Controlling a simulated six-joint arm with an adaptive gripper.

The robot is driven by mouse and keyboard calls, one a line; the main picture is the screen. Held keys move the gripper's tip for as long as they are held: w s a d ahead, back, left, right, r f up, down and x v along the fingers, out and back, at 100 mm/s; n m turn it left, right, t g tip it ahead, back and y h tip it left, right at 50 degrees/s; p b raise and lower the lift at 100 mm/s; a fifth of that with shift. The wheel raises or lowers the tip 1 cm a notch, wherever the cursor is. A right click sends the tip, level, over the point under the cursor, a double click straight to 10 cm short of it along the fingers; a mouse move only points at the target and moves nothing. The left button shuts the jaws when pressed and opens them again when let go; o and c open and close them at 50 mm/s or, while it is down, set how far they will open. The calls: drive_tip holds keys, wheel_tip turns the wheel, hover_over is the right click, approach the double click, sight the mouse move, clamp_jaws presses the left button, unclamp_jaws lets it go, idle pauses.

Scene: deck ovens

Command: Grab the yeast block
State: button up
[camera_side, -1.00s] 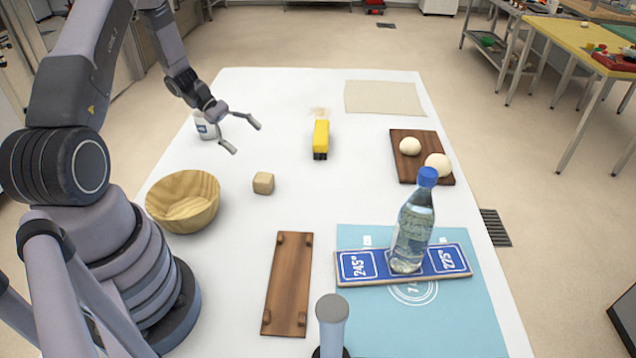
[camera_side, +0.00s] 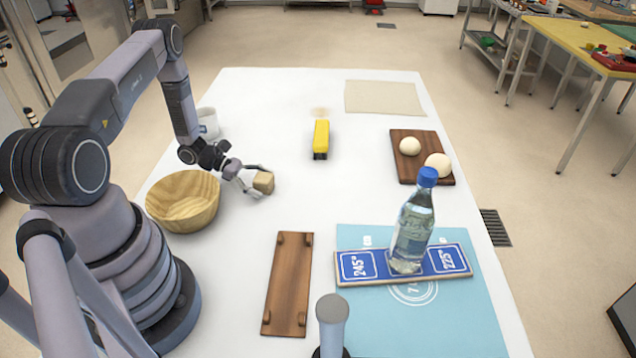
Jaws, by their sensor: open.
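The yeast block (camera_side: 264,182) is a small tan cube on the white table, right of the wooden bowl. My gripper (camera_side: 258,181) is low over the table at the block's left side. Its fingers are open, one reaching along the block's far side and the other near its front left. Whether the fingers touch the block cannot be told from this view.
A wooden bowl (camera_side: 183,203) stands close by on the left, and a white mug (camera_side: 207,123) behind my arm. A yellow and black object (camera_side: 321,139), a wooden board (camera_side: 287,284), a bottle (camera_side: 413,226) on a blue sign (camera_side: 357,268), and a dough board (camera_side: 402,171) stand farther right.

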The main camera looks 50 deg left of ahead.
drive_tip(key=shift+w+d, duration=0.1)
drive_tip(key=shift+d, duration=0.05)
drive_tip(key=c, duration=1.3)
drive_tip(key=shift+r, duration=0.1)
